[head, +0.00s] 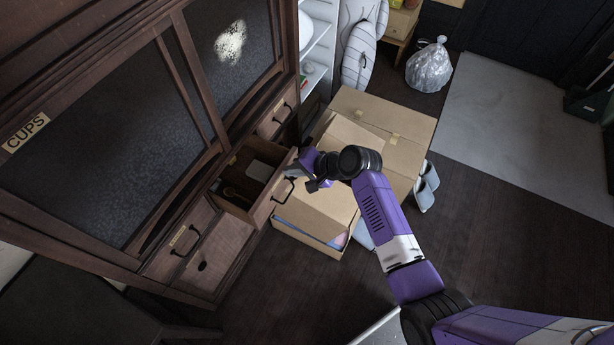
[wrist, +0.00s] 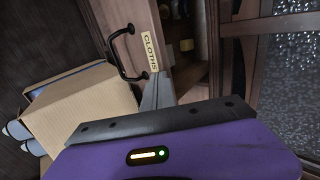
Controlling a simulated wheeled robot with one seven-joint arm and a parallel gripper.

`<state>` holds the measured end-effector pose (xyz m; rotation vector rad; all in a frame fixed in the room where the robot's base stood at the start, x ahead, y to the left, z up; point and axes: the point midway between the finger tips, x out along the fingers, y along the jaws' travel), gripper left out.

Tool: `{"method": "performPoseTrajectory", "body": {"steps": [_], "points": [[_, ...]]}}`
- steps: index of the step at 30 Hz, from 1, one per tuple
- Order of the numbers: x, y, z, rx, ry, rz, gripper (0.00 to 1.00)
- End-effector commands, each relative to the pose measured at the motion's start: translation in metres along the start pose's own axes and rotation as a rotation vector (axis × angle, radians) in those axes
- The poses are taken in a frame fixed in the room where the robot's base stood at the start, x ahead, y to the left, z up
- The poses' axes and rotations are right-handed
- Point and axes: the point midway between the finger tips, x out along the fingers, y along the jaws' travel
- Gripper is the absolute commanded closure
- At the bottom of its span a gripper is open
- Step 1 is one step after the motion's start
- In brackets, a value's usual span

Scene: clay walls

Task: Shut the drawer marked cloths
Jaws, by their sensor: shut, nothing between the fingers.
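The cloths drawer (head: 264,208) stands open, pulled out from the dark wooden cabinet, with a few items inside. In the wrist view its front (wrist: 140,18) bears a tan label reading CLOTHS (wrist: 150,52) and a black bar handle (wrist: 122,55). My gripper (head: 293,172) is at the outer side of the drawer front, near the handle. In the wrist view my gripper's closed fingers (wrist: 158,84) point at the front just by the label. The fingers are empty. I cannot tell whether they touch the wood.
Other cabinet drawers, one at the back (head: 276,116) and one nearer (head: 184,238), are shut. Grey slippers (head: 427,187) lie beyond the boxes.

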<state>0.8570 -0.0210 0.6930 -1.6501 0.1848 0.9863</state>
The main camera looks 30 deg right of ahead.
Motion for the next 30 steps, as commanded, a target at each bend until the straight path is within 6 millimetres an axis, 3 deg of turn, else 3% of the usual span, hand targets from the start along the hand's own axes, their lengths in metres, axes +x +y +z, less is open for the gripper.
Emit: {"method": "performPoseTrajectory", "body": {"steps": [6,15,30], "points": [[0.040,-0.035,0.000,-0.003,-0.001,-0.001,1.00],[0.074,-0.067,0.000,-0.001,0.000,0.000,1.00],[0.084,-0.077,0.000,0.000,0.001,0.000,1.00]]}}
